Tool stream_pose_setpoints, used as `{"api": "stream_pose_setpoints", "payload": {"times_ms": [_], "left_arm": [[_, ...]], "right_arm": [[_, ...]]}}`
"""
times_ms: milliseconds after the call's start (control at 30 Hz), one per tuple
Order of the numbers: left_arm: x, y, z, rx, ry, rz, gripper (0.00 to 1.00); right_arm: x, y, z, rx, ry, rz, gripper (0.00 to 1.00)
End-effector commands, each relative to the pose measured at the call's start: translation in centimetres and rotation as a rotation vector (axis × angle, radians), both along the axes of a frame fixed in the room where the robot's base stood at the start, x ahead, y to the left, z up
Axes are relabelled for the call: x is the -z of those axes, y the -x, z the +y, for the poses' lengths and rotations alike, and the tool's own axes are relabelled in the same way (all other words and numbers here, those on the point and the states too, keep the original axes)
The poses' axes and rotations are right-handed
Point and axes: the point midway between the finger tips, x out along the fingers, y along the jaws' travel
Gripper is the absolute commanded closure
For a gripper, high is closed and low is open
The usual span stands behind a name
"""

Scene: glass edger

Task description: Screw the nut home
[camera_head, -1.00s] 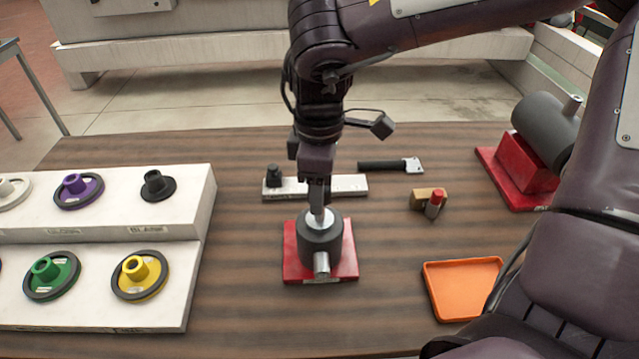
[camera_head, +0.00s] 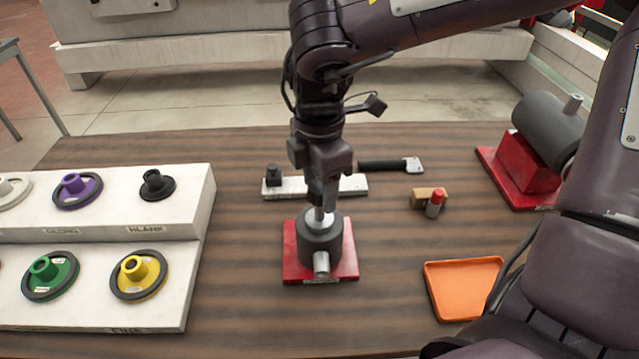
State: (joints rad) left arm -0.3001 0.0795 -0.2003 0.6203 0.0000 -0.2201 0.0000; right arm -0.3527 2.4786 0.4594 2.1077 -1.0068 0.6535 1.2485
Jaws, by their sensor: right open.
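A dark grey cylindrical spindle block (camera_head: 321,250) stands on a red base plate (camera_head: 345,262) at the middle of the table, with a metal stub at its front. A silver piece (camera_head: 318,216) shows on top of the block; I cannot tell whether it is the nut. My right gripper (camera_head: 319,208) points straight down over the block, its fingertips at the silver piece. It is open, but the fingers overlap in this view and hide much of the silver piece. My left gripper is out of view.
A white stepped rack (camera_head: 204,205) with coloured wheels stands at left. Behind the block are a white strip (camera_head: 350,185) and a black-handled tool (camera_head: 390,165).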

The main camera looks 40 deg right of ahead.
Motion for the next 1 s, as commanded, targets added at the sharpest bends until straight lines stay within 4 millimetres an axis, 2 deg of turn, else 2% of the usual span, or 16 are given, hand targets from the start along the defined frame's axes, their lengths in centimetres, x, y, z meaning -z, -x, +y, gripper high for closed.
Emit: {"api": "stream_pose_setpoints", "payload": {"times_ms": [133, 167, 500, 667, 1000], "left_arm": [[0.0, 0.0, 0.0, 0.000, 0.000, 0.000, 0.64], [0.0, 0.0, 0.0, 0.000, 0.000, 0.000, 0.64], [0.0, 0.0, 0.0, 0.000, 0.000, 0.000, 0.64], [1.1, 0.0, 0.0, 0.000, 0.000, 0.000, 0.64], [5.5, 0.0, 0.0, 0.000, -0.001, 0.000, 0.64]], "right_arm": [[0.0, 0.0, 0.0, 0.000, 0.000, 0.000, 0.47], [0.0, 0.0, 0.0, 0.000, 0.000, 0.000, 0.50], [0.0, 0.0, 0.0, 0.001, 0.000, 0.000, 0.92], [0.4, 0.0, 0.0, 0.079, -0.002, -0.001, 0.92], [0.6, -0.1, 0.0, 0.547, -0.002, -0.002, 0.92]]}}
